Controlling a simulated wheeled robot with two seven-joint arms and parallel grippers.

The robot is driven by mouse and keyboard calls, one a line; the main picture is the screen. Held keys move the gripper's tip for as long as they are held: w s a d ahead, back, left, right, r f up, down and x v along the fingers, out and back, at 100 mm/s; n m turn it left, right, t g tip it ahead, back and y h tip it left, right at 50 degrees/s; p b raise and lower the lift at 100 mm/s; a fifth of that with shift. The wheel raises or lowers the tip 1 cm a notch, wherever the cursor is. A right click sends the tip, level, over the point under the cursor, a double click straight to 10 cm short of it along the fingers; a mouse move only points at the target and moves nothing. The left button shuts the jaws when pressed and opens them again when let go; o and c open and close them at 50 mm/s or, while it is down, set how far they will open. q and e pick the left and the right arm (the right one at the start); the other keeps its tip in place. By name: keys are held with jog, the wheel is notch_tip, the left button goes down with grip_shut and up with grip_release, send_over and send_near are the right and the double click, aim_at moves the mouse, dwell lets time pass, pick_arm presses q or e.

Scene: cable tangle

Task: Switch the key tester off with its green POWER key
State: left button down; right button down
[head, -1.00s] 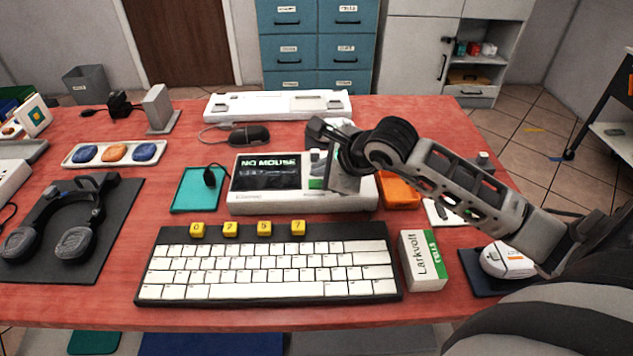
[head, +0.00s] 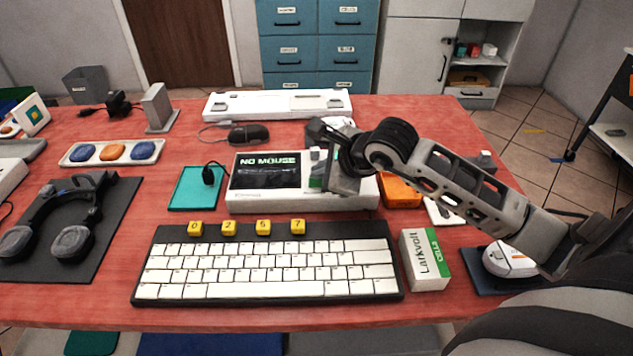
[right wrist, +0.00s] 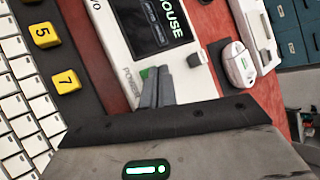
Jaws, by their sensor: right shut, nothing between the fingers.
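The key tester (head: 262,204) is a white box with a dark screen that reads "NO MOUSE", lit, in the middle of the table. In the right wrist view the tester (right wrist: 110,35) shows a "POWER" label beside the green POWER key (right wrist: 147,73). My right gripper (right wrist: 163,72) is shut and empty, its fingertips at the green key and covering part of it. I cannot tell whether they press it. In the head view the right gripper (head: 328,186) is over the right part of the tester. My left gripper is out of view.
A keyboard (head: 268,290) with several yellow keys lies in front of the tester. A Larkvolt box (head: 424,262) and an orange tray (head: 400,192) are to the right. A black mouse (head: 249,135) and a white device (head: 277,105) lie behind.

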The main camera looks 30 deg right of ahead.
jog(key=shift+f+b, duration=0.45)
jog(key=shift+b, duration=0.15)
dwell(0.6)
jog(key=shift+r+p, duration=0.5)
jog(key=shift+r, duration=0.4)
notch_tip(320, 180, up, 6)
jog(key=p, duration=0.3)
jog(key=shift+p, duration=0.3)
